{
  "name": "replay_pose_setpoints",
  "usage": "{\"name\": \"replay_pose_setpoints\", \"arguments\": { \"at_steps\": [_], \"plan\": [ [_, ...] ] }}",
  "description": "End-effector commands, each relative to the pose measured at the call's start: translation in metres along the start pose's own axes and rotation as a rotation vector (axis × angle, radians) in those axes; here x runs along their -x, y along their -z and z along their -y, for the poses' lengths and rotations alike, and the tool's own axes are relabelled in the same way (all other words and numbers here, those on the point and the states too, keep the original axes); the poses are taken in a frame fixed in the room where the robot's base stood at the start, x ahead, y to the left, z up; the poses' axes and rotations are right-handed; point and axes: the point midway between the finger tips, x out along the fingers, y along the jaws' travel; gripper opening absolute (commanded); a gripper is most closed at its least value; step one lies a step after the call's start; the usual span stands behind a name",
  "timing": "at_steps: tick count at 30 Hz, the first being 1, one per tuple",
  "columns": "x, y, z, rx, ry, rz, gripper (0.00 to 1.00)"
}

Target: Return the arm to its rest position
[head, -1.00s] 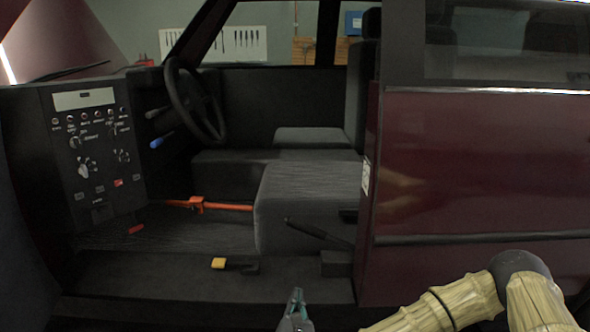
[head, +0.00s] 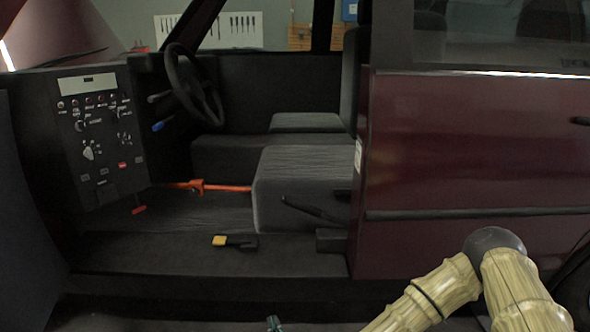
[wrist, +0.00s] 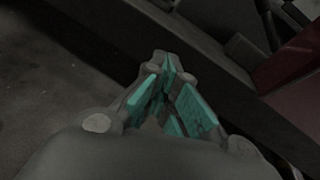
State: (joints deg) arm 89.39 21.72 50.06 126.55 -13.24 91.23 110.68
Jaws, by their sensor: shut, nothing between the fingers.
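My gripper (head: 273,324) shows only as a small teal tip at the bottom edge of the head view, low and outside the vehicle's door sill. In the wrist view my gripper (wrist: 165,75) has teal finger pads that converge at the far end. It is shut and empty. My arm (head: 470,285), with tan sleeves and a dark elbow joint, is bent at the lower right, in front of the maroon body panel. The rest of the arm is cut off by the frame.
The open cab has a grey seat (head: 298,195), a steering wheel (head: 195,95) and a control panel (head: 100,130). An orange bar (head: 215,187) crosses its floor. A yellow-and-black lever (head: 235,242) lies near the sill. The maroon panel (head: 470,160) stands right. Bare floor (wrist: 50,100) shows left in the wrist view.

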Motion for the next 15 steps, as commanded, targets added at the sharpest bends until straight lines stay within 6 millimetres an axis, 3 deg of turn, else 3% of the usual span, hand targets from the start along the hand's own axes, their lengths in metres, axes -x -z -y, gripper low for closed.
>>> {"name": "replay_pose_setpoints", "arguments": {
  "at_steps": [7, 15],
  "plan": [
    [0.049, 0.086, -0.036, 0.51, -0.257, -0.143, 0.0],
    [0.123, 0.183, -0.039, 1.077, -0.601, -0.234, 0.0]
  ]
}}
